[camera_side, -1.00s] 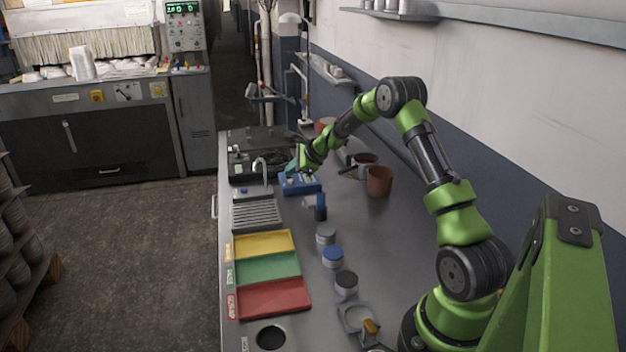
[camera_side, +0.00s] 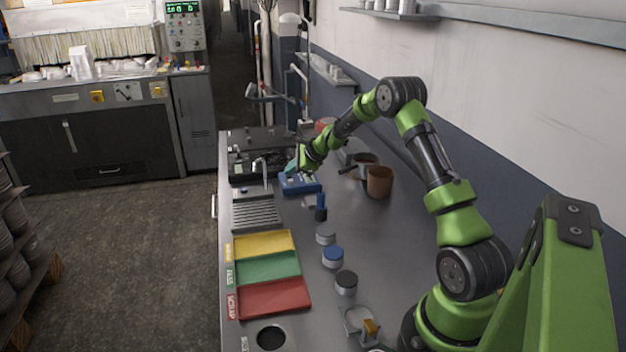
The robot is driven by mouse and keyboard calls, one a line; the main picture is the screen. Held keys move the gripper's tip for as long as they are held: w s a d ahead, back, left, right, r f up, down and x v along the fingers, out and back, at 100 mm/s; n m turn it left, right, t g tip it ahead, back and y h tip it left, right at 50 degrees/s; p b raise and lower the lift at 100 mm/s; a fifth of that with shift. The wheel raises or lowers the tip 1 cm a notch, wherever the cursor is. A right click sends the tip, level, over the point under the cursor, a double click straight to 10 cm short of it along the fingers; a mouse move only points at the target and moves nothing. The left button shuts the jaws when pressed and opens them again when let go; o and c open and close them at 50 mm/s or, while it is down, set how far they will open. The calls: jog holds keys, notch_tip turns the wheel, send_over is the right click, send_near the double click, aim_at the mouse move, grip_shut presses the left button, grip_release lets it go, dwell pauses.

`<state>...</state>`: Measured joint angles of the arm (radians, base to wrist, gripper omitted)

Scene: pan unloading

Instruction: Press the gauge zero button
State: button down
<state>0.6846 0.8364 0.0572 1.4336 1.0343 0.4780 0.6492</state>
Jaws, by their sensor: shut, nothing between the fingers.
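A small blue box-shaped device (camera_side: 301,185), which looks like the gauge, sits on the grey bench beyond the drain grille. My gripper (camera_side: 292,168) is shut and empty, right over the back left part of the blue device. Its tip is small and partly blends with the device, so I cannot tell whether it touches. The zero button is too small to make out.
A brown pot (camera_side: 379,181) and a dark pan (camera_side: 362,162) stand to the right. Yellow (camera_side: 263,244), green (camera_side: 268,268) and red (camera_side: 273,298) trays lie nearer, beside several small jars.

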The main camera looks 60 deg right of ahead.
jog(key=shift+f, duration=0.15)
jog(key=shift+f, duration=0.3)
jog(key=shift+f, duration=0.55)
dwell(0.8)
jog(key=shift+r, duration=1)
jog(key=shift+r, duration=0.1)
notch_tip(320, 180, up, 5)
jog(key=shift+f, duration=0.1)
dwell(0.7)
